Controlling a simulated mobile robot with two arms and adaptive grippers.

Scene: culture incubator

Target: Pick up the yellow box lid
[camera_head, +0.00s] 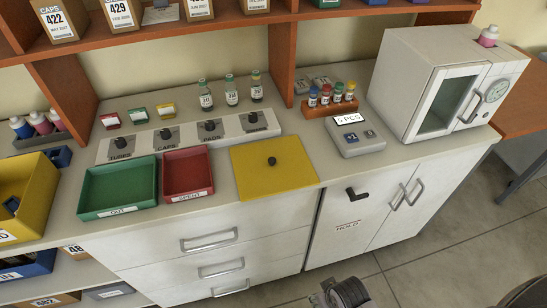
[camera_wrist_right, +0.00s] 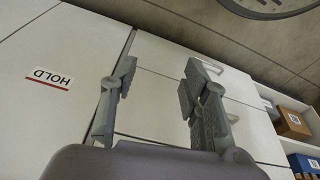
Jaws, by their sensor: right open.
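The yellow box lid (camera_head: 255,181) is a flat square plate with a dark round knob (camera_head: 272,161) in its middle. It lies on the counter, right of the red tray, with its front side at the counter's front edge. My right gripper (camera_wrist_right: 160,66) is open and empty in the right wrist view, in front of the white cabinet fronts. The lid does not show in that view. In the head view, part of my right arm (camera_head: 346,293) shows at the bottom, below and apart from the lid. My left gripper is not in view.
A green tray (camera_head: 117,211) and a red tray (camera_head: 188,196) sit left of the lid. Behind are a knob panel (camera_head: 182,137) and several vials. A scale (camera_head: 358,146), vial rack (camera_head: 320,112) and white incubator (camera_head: 408,88) stand right. A black handle (camera_head: 357,194) protrudes from the cabinet.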

